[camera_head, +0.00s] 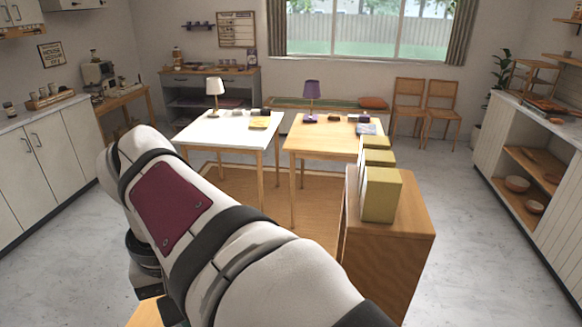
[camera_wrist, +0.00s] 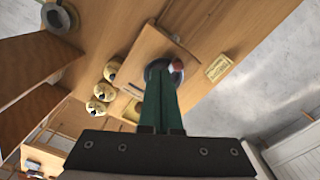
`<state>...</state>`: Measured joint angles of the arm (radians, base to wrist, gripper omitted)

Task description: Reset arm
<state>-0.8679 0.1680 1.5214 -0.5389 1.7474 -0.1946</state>
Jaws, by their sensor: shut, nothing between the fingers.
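My gripper (camera_wrist: 165,76) shows in the wrist view, its two dark green fingers side by side and shut with nothing between them. Beyond the fingertips is a round dark-rimmed thing with a reddish-brown spot, partly hidden by the fingers; I cannot tell what it is. It lies over a wooden board (camera_wrist: 150,48) on a wooden top. My white arm (camera_head: 225,240) with a dark red panel fills the lower left of the head view. The gripper itself does not show there.
In the wrist view, several cream round things (camera_wrist: 104,91), a grey round vessel (camera_wrist: 60,18) and a pale card (camera_wrist: 218,68) are near. In the head view, olive boxes (camera_head: 381,195) stand on a wooden cabinet (camera_head: 412,215) beside the arm. A white table (camera_head: 215,131) and wooden table (camera_head: 318,139) stand beyond.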

